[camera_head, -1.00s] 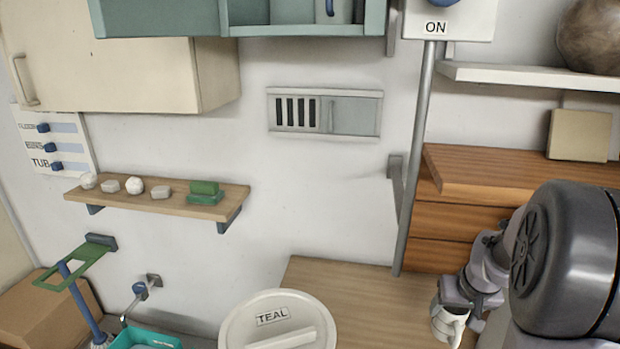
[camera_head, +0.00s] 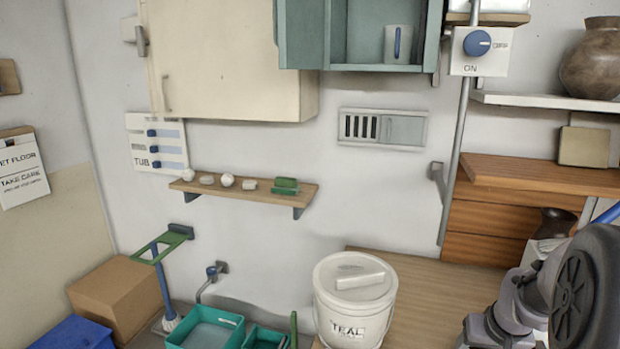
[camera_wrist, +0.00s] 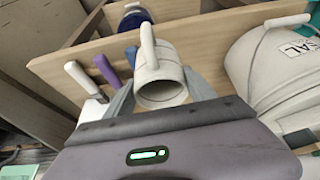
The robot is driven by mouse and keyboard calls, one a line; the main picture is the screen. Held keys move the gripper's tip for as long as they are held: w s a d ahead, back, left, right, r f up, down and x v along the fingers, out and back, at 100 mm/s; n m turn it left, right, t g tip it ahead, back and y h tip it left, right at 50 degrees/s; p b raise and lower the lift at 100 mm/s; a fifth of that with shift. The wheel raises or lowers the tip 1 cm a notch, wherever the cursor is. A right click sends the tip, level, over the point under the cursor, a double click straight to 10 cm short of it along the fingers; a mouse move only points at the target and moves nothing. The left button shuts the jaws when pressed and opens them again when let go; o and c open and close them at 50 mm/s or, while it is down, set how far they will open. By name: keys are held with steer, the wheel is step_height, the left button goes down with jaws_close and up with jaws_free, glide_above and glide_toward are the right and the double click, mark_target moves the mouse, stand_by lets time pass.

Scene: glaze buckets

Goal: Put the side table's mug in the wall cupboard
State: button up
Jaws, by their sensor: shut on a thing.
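My gripper (camera_wrist: 162,98) is shut on a pale grey-white mug (camera_wrist: 158,78) in the wrist view. The mug's handle points up in that view, and its open rim faces the camera. In the head view, part of my gripper (camera_head: 482,330) shows at the bottom edge, right of the white bucket; the mug cannot be made out there. A cream wall cupboard (camera_head: 225,65) with a handle hangs at the upper left, its door shut. Beside it, a teal wall cupboard (camera_head: 303,30) has an open front. A pale cup with a blue stripe (camera_head: 398,45) stands inside it.
A lidded white bucket (camera_head: 352,310) labelled TEAL stands on the wooden top (camera_head: 425,280). A small shelf (camera_head: 240,192) with several small pieces juts from the wall. A pipe (camera_head: 455,150) runs down below the knob box (camera_head: 478,50). Several handled tools (camera_wrist: 88,78) are near the mug.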

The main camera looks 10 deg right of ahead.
steer(key=w+a+f+n+y, duration=0.1)
steer(key=w+a+f+n, duration=0.2)
steer(key=a, duration=1.2)
steer(key=w+a+n+y, duration=0.1)
steer(key=w+a+n, duration=0.3)
steer(key=a, duration=1.2)
steer(key=s+f+m+b, duration=0.1)
steer(key=s+f+b, duration=0.2)
steer(key=f, duration=0.5)
steer(key=shift+s+d+f+t+b, duration=0.15)
steer(key=shift+s+f+t+b, duration=0.15)
steer(key=shift+f, duration=0.1)
